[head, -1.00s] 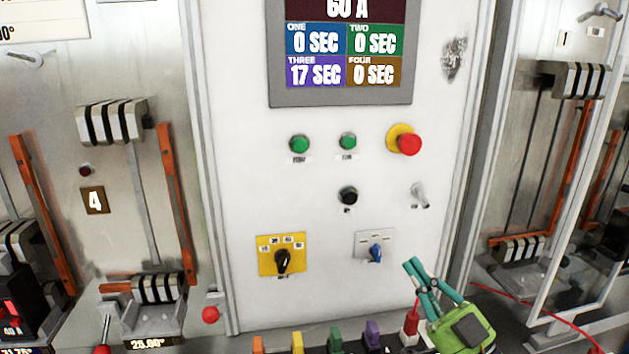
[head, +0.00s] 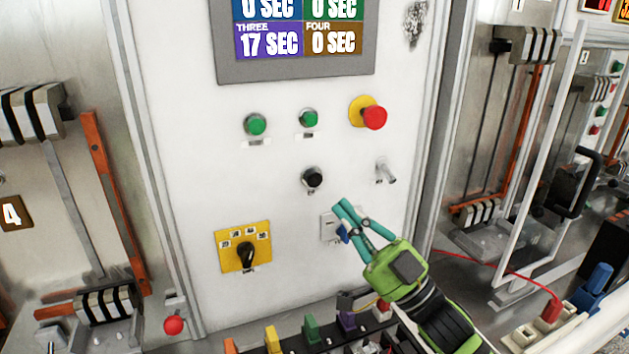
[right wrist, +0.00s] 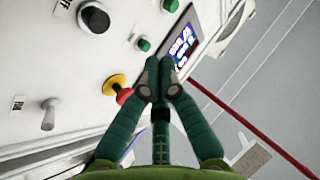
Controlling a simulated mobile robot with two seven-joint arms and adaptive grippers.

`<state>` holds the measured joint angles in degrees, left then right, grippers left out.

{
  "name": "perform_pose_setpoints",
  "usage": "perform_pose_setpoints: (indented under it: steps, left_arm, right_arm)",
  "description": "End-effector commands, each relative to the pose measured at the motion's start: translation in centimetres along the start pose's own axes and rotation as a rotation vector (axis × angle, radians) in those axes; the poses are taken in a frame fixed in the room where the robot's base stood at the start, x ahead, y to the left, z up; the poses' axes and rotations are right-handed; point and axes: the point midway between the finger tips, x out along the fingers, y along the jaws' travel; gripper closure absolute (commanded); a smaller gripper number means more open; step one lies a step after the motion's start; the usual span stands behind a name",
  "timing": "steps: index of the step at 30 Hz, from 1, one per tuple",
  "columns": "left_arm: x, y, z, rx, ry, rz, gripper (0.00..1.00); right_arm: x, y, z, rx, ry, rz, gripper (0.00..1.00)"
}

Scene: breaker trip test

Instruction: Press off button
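The black round button (head: 312,177) sits on the white panel below two green buttons. In the right wrist view the black button (right wrist: 95,17) shows at the upper left, with a label beside it that seems to read OFF. My right gripper (head: 342,204) is shut and empty, its teal fingertips below and right of the black button in the head view. In the right wrist view the gripper's tips (right wrist: 161,70) meet and cover none of the button. Contact with the panel cannot be made out. My left gripper is not in view.
A red mushroom button (head: 374,117) with a yellow collar and a metal toggle (head: 385,171) are right of the black button. A yellow selector plate (head: 230,251) is lower left. A blue knob (head: 343,233) is partly behind my fingers. Coloured plugs (head: 312,329) stand below.

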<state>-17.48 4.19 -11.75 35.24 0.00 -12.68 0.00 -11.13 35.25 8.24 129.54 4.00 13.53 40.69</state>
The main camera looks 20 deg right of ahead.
Motion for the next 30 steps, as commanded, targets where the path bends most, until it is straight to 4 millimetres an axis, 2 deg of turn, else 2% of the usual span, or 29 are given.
perform_pose_setpoints:
  steps: [9, 15, 30]
  left_arm:
    - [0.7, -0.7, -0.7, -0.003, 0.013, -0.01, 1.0]
    - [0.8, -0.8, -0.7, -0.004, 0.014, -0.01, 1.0]
    - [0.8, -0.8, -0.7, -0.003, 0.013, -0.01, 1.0]
  right_arm:
    - [3.2, 2.3, 2.3, -0.002, 0.001, -0.001, 1.0]
    - [4.6, 3.3, 3.3, -0.001, 0.0, 0.0, 1.0]
    - [5.1, 3.7, 3.7, 0.0, -0.002, 0.0, 1.0]
